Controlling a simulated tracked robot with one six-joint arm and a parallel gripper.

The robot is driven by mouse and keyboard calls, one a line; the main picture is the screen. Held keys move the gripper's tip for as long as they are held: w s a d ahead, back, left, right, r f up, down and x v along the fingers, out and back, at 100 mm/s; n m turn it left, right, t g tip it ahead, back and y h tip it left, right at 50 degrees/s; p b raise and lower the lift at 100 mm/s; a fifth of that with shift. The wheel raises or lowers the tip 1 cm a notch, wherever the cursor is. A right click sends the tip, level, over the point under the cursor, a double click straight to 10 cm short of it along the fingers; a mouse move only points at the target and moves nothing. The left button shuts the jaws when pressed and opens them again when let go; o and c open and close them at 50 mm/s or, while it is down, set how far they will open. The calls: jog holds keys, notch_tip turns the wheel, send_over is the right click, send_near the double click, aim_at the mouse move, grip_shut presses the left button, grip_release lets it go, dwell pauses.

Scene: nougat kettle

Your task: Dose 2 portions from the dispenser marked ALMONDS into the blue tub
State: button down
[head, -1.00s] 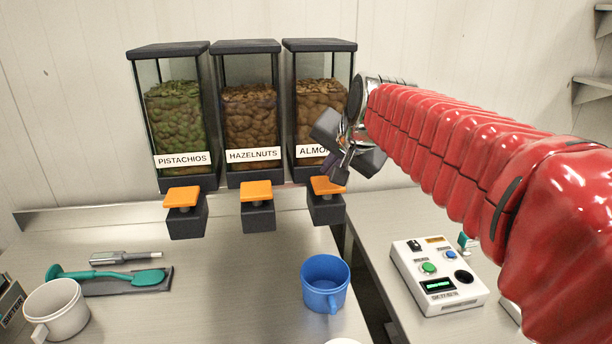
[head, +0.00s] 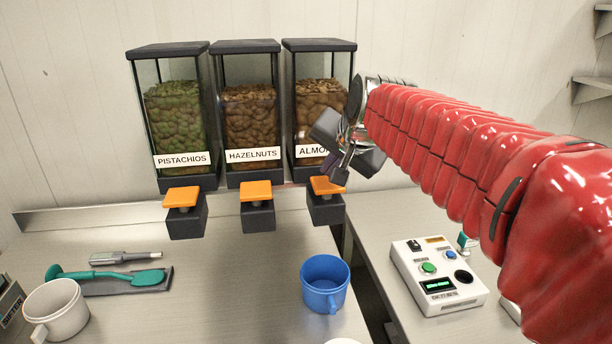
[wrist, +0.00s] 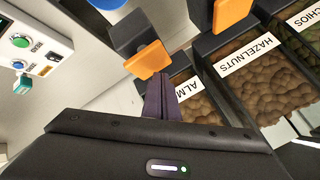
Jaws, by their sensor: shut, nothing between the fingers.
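The ALMONDS dispenser (head: 308,115) is the rightmost of three, filled with brown nuts, its label partly hidden by my gripper. Its orange paddle (head: 322,186) sits over a dark spout block; it also shows in the wrist view (wrist: 147,60). The blue tub (head: 318,297) stands upright on the table below the spout; what is inside cannot be made out. A blue edge (wrist: 105,3) shows at the top of the wrist view. My gripper (head: 336,172) is shut and empty, its fingertips (wrist: 160,92) right at the paddle. I cannot tell whether they touch it.
The HAZELNUTS (head: 251,120) and PISTACHIOS (head: 180,125) dispensers stand to the left, with their own orange paddles. A control box (head: 438,275) with buttons stands on the right counter.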

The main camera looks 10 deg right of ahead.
aim_at(329, 185)
jog(key=shift+f, duration=1.4)
dwell(1.9)
jog(key=shift+r, duration=1.45)
jog(key=shift+r, duration=2.5)
dwell(0.8)
